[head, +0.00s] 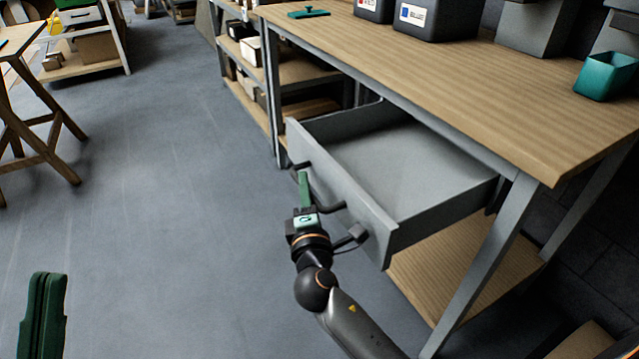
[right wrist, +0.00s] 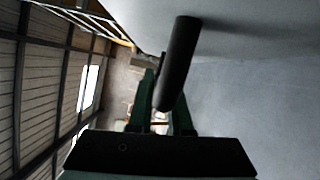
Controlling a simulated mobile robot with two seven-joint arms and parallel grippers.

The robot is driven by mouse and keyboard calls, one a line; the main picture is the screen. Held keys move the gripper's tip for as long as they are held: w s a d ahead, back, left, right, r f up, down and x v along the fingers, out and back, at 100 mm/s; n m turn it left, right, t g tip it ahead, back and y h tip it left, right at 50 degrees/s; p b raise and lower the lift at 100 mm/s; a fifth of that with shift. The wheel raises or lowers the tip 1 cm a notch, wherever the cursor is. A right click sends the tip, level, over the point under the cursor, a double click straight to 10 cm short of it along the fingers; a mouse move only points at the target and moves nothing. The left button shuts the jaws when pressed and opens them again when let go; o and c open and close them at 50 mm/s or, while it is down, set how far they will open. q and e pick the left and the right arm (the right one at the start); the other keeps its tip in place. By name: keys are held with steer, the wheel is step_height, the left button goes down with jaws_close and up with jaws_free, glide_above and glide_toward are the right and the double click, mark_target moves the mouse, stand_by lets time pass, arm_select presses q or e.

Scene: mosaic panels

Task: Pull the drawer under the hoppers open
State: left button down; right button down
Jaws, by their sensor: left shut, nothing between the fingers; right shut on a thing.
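The grey drawer (head: 352,200) under the wooden bench top stands pulled well out, and its inside looks empty. A dark bar handle (head: 331,208) runs along its front. My right gripper (head: 304,185) is at the drawer front, shut on the handle. In the right wrist view the dark handle bar (right wrist: 177,62) passes between the green fingers of my right gripper (right wrist: 162,108). My left gripper (head: 45,300) is shut and empty, low at the left edge of the head view, far from the drawer. The hoppers (head: 538,25) stand at the back of the bench, partly cut off.
The workbench top (head: 480,90) carries two labelled dark bins (head: 437,18), a teal open container (head: 606,76) and a green lidlike piece (head: 309,12). Bench legs (head: 487,262) flank the drawer. A wooden trestle table (head: 30,120) stands at left. The grey floor (head: 170,200) between is clear.

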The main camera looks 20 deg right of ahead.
arm_select(q)
steer(key=shift+r, duration=0.1)
arm_select(e)
steer(key=shift+a, duration=0.15)
steer(key=c, duration=0.8)
jaws_free()
steer(key=shift+c, duration=0.2)
arm_select(q)
steer(key=shift+s, duration=0.1)
